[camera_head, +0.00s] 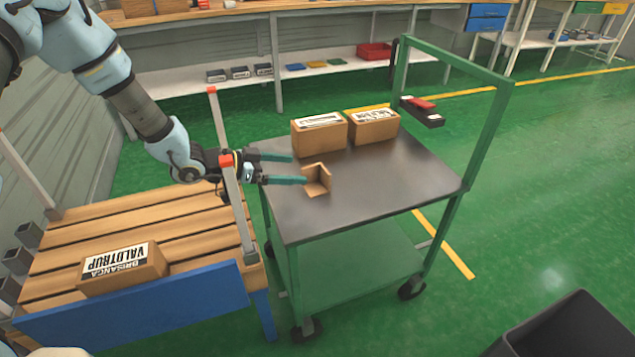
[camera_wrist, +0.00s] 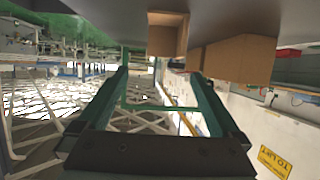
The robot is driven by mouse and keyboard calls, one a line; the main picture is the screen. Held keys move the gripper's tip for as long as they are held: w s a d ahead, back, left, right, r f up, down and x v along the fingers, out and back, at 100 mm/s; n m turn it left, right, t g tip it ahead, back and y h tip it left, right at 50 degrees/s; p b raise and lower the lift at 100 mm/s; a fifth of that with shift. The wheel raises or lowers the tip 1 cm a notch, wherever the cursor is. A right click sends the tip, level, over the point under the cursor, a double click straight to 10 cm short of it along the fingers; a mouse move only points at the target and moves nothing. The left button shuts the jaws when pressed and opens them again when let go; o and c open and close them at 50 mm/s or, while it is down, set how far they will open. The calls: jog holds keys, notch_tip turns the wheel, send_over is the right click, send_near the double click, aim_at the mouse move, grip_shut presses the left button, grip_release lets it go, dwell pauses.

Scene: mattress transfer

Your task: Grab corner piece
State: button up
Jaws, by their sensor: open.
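The corner piece (camera_head: 318,183) is a small tan, angled cardboard piece standing on the dark top of the green cart (camera_head: 375,200), near its left side. It also shows at the top of the wrist view (camera_wrist: 168,34), ahead of the fingertips. My gripper (camera_head: 297,169) reaches over the cart's left edge with its two teal fingers apart and nothing between them. In the head view the nearer fingertip overlaps the left side of the corner piece; I cannot tell whether they touch. The fingers also show in the wrist view (camera_wrist: 160,76).
Two cardboard boxes (camera_head: 320,137) (camera_head: 372,128) stand behind the corner piece on the cart. A dark tray with a red item (camera_head: 422,110) is at the cart's far side. A labelled box (camera_head: 124,270) lies on the slatted wooden bench (camera_head: 70,235). The cart's right front is clear.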

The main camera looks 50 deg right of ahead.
aim_at(324, 172)
jog(key=x, duration=0.6)
jog(key=p+x, duration=0.1)
jog(key=x, duration=0.2)
jog(key=shift+w+d+f, duration=0.15)
jog(key=shift+w+f, duration=0.1)
jog(key=shift+f, duration=0.15)
jog(key=shift+c, duration=0.4)
jog(key=c, duration=1.2)
